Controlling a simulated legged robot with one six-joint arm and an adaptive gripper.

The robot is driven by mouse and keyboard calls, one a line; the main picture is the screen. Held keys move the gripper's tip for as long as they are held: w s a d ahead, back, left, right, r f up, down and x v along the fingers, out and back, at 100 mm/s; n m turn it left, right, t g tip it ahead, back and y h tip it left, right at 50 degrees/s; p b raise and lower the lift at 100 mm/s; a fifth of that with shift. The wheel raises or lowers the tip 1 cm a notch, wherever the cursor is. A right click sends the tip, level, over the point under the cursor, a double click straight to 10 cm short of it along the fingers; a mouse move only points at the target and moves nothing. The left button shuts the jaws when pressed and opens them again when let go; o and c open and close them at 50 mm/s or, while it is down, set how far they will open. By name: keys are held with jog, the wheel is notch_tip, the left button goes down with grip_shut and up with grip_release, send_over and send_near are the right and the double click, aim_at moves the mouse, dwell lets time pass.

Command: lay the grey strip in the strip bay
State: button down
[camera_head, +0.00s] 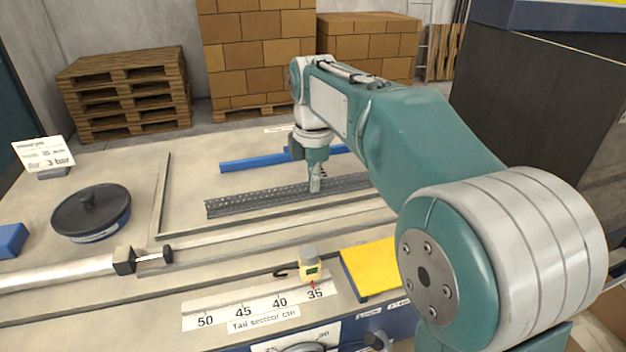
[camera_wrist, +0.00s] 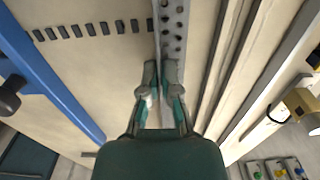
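The grey strip (camera_head: 250,201) is a long, dark, perforated profile lying across the bench in the head view. It also shows in the wrist view (camera_wrist: 174,28), running away from the fingertips. My gripper (camera_head: 315,185) points down at the strip, right of its middle. In the wrist view my gripper's fingertips (camera_wrist: 160,75) are close together, with the strip's thin edge between them. The fingers hide part of the strip. The strip is near bench level; I cannot tell whether it touches the surface. No strip bay can be made out for certain.
A blue bar (camera_head: 250,163) lies behind the strip, and long rails (camera_head: 230,238) run in front. A black-knobbed round weight (camera_head: 92,212) stands left. A yellow sensor (camera_head: 310,268) sits above a scale (camera_head: 260,303), beside a yellow pad (camera_head: 368,268).

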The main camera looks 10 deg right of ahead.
jog(key=c, duration=0.7)
grip_release()
jog(key=shift+r, duration=2.95)
